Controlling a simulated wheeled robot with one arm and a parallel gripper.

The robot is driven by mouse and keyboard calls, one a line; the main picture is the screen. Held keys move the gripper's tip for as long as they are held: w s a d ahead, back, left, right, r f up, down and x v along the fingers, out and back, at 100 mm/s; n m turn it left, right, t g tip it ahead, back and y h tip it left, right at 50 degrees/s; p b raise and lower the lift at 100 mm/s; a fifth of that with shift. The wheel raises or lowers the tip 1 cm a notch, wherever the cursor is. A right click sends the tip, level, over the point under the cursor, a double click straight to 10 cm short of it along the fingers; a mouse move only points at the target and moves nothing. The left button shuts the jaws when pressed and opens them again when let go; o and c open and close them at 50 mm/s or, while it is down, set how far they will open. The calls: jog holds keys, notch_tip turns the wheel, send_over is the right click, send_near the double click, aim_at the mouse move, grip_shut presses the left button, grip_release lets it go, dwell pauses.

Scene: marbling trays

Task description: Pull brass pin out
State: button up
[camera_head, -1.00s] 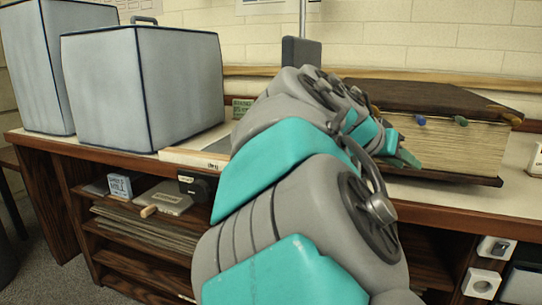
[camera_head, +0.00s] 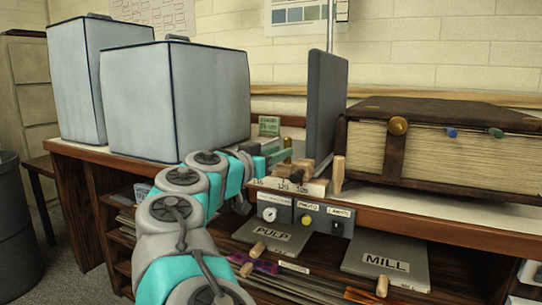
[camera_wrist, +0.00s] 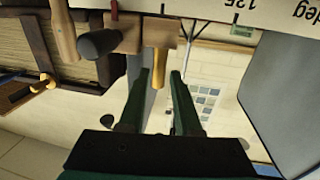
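A brass-coloured pin (camera_wrist: 157,68) stands out of a wooden block (camera_wrist: 155,29) in the wrist view, which is upside down. My gripper (camera_wrist: 160,76) is open, with one dark green finger on either side of the pin's end. I see gaps beside the pin, and no firm contact. In the head view my gripper (camera_head: 279,156) is by the small wooden blocks behind the white scale (camera_head: 290,186). A small brass-coloured piece (camera_head: 287,142) shows just behind it. I cannot tell if it is the same pin.
An upright grey panel (camera_head: 326,110) and a wooden peg (camera_head: 339,172) stand right of my gripper. A thick book (camera_head: 440,155) with a brass knob (camera_head: 398,126) lies further right. A large grey box (camera_head: 200,100) is close on the left. Labelled shelves are below.

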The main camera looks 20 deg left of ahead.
aim_at(287, 161)
jog(key=shift+x, duration=2.05)
grip_shut()
dwell(0.5)
